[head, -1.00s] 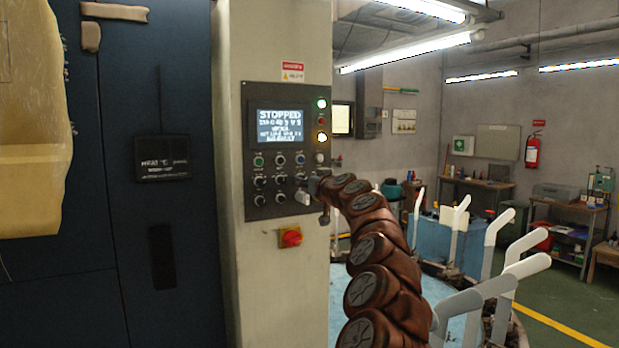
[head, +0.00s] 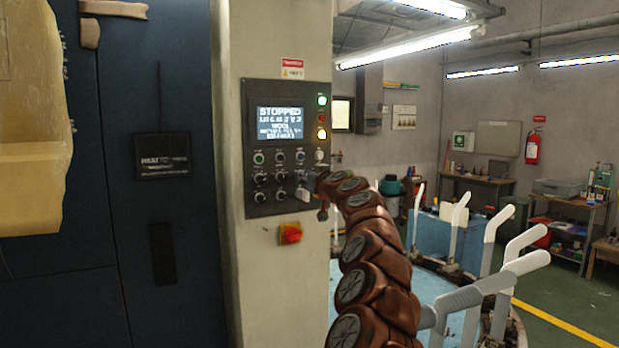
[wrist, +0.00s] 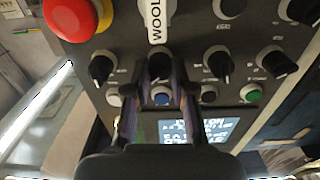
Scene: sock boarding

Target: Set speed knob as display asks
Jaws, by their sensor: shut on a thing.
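The control panel (head: 250,205) is on the pale column. Its display (head: 280,123) reads "STOPPED" on top and "WOOL" in the middle; the other lines are too blurred to read. My gripper (wrist: 160,76) is shut on a dark knob (wrist: 160,65) in the knob row beside the buttons, below the blue button as the head view shows it. The knob is mostly hidden between the fingers, so its setting and label cannot be read. A white tag marked "WOOL" (wrist: 155,22) is on the panel just beyond the fingertips in the wrist view.
Other dark knobs (wrist: 102,66) (wrist: 219,66) flank the held one closely. A green button (wrist: 252,94) and a blue button (wrist: 162,99) sit nearby. A red emergency knob (head: 291,233) is below the panel. White upright forms (head: 497,217) stand right of my arm.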

